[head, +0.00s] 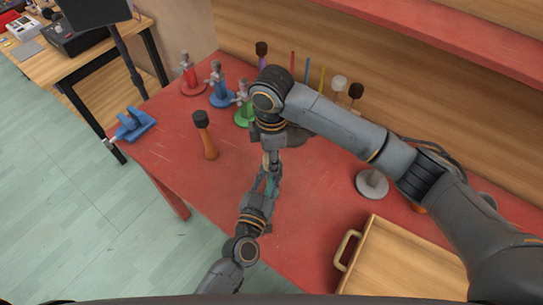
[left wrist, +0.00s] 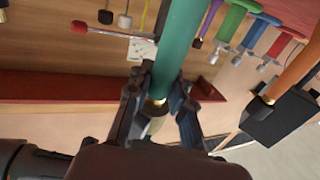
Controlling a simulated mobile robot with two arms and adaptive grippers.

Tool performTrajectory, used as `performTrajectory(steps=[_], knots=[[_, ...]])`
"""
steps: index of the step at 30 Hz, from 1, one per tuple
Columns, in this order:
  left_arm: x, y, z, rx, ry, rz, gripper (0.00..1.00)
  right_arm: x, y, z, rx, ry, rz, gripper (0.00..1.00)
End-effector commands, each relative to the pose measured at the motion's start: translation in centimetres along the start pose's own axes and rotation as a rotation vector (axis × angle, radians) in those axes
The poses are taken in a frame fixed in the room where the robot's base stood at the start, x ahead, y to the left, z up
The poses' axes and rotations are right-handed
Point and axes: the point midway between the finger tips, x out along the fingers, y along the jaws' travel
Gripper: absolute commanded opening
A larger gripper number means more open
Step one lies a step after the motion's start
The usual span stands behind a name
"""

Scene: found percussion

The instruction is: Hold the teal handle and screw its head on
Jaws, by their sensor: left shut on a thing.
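The teal handle (left wrist: 178,45) runs between the fingers of my left gripper (left wrist: 157,105) in the left wrist view, with a brass-coloured end (left wrist: 152,104). In the head view my left gripper (head: 268,186) is shut on it, with only a sliver of teal showing. My right gripper (head: 271,160) points down just above the handle, close to my left one. A small beige patch shows at its fingertips, but I cannot tell whether it is the head or whether these fingers are open or shut.
An orange mallet (head: 208,146) with a dark head stands left of my grippers. Red (head: 190,80), blue (head: 221,92) and green (head: 243,106) stands are behind. A blue vise (head: 133,124) is on the left edge, a grey disc (head: 372,183) and wooden tray (head: 420,262) right.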

Motion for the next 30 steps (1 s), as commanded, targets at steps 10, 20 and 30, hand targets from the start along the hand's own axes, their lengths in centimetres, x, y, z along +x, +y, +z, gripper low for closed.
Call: performTrajectory(steps=[10,20,30], knots=[[-0.01,0.04,0.02,0.001,0.000,0.001,0.00,0.11,-0.08,-0.16,0.762,0.003,-0.003,0.01],[-0.02,0.06,0.01,0.001,0.000,0.001,0.00,0.11,-0.03,-0.11,1.482,0.002,-0.002,0.01],[-0.02,0.07,0.01,0.000,0.000,0.001,0.00,0.08,0.02,-0.04,1.557,0.002,0.001,0.63]])
